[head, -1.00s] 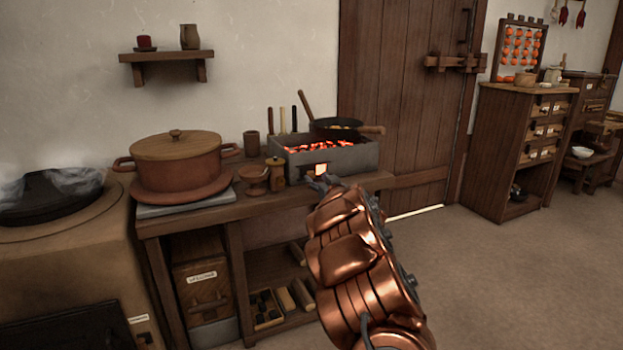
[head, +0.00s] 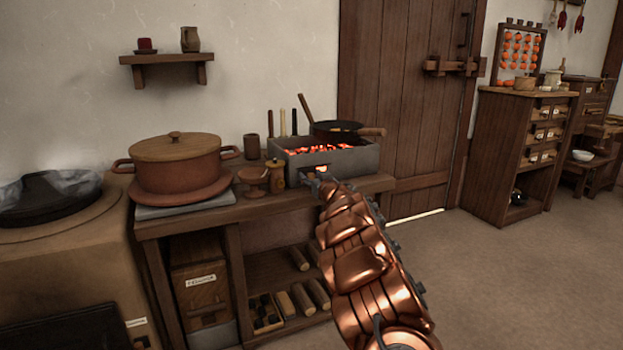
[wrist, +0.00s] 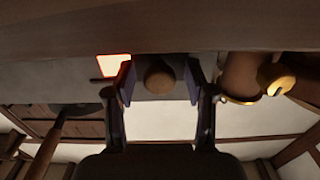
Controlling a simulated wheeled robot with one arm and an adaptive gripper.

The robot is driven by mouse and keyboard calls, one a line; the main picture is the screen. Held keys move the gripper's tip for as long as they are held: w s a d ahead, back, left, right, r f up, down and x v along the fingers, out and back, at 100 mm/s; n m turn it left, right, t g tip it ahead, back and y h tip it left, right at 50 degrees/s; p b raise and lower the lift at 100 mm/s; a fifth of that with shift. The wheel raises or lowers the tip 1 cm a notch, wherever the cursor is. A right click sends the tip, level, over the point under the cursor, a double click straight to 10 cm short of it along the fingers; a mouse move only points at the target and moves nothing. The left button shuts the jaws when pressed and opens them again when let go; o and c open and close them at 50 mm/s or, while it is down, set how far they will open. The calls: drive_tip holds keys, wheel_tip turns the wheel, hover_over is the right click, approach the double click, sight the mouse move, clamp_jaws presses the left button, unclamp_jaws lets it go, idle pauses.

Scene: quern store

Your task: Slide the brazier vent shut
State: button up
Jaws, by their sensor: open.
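The grey brazier (head: 352,162) stands at the right end of the wooden bench, with glowing coals inside. Its front vent shows as a small glowing opening (head: 321,168), so it stands at least partly open. In the wrist view the glowing opening (wrist: 114,66) is just left of my gripper (wrist: 160,84). A round wooden knob (wrist: 159,77) sits between my two open fingers, with gaps at both sides. In the head view my gripper (head: 316,179) is close to the brazier's front, and my arm hides part of the area below.
A pepper-mill-like wooden pot (head: 276,174) and a footed bowl (head: 253,180) stand left of the brazier. A dark pan (head: 337,130) rests on top. A large lidded pot (head: 176,165) is further left. The floor at right is clear.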

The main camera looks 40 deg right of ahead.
clamp_jaws()
idle(0.3)
idle(0.3)
